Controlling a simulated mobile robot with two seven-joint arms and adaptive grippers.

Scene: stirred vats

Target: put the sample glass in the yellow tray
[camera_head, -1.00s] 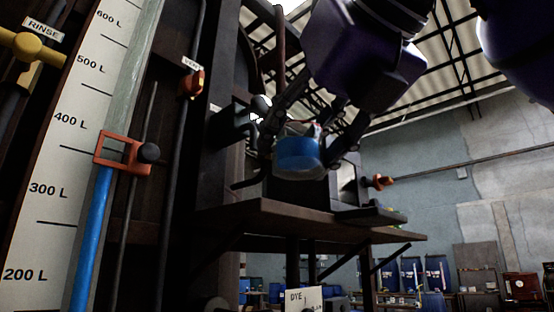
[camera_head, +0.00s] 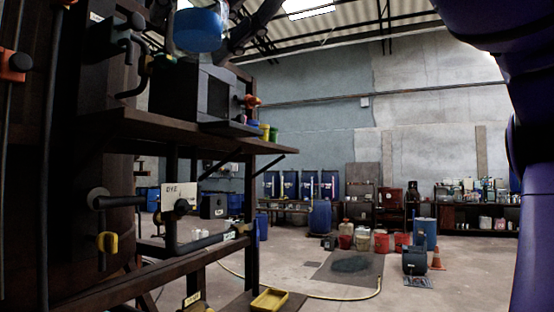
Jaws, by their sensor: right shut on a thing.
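The sample glass (camera_head: 198,30), with blue liquid in it, is at the top edge of the head view, partly cut off. My right gripper (camera_head: 213,24) is shut on it, with dark fingers around it; most of the gripper is out of the picture. The glass is held in the air above the upper brown shelf. The yellow tray (camera_head: 269,300) sits low at the bottom of the view, on a low brown shelf, well below the glass. My left gripper is not in view.
The upper shelf (camera_head: 190,131) carries a dark box (camera_head: 205,88) and small coloured cups at its right end. A valve pipe (camera_head: 205,242) and a DYE sign (camera_head: 180,194) are below it. Open floor with a hose, buckets and blue drums lies beyond to the right.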

